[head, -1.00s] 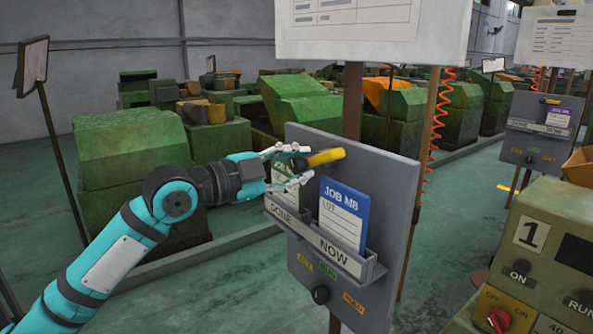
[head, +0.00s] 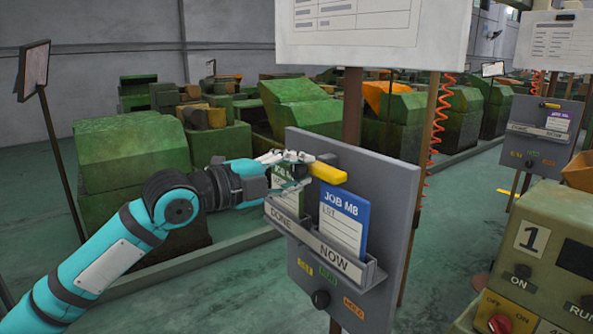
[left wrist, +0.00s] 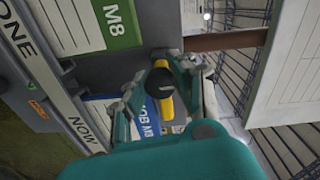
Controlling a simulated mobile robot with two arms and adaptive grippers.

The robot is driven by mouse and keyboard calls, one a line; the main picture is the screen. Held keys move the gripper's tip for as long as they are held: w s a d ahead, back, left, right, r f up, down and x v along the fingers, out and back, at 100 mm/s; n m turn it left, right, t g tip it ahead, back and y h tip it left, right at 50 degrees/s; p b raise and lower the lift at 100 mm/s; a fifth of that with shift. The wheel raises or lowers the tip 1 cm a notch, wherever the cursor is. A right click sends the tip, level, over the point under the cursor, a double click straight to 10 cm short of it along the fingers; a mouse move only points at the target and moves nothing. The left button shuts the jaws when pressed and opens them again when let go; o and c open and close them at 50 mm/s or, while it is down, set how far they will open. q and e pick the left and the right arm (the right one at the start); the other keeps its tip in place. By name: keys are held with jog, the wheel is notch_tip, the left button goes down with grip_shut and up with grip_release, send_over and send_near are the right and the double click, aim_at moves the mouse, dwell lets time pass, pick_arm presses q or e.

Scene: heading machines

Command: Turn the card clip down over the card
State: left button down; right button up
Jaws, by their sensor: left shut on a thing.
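The card clip (head: 327,173) is a yellow bar with a dark knob at its left end, on the grey board (head: 385,200). Its free end slopes slightly down to the right, over the top edge of the blue JOB M8 card (head: 343,228), which stands in the NOW pocket. My left gripper (head: 297,168) is shut on the clip's knob end. In the left wrist view the black knob (left wrist: 161,83) sits between the fingers, with the yellow bar (left wrist: 166,106) beyond and the blue card partly hidden. My right gripper is out of view.
A green card (head: 287,192) stands in the DONE pocket, partly behind my gripper. A black selector knob (head: 320,299) is low on the board. A control box (head: 540,235) stands at the right. Green machines (head: 135,160) fill the background.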

pick_arm(q)
jog(key=c, duration=1)
grip_release()
jog(key=v, duration=1.2)
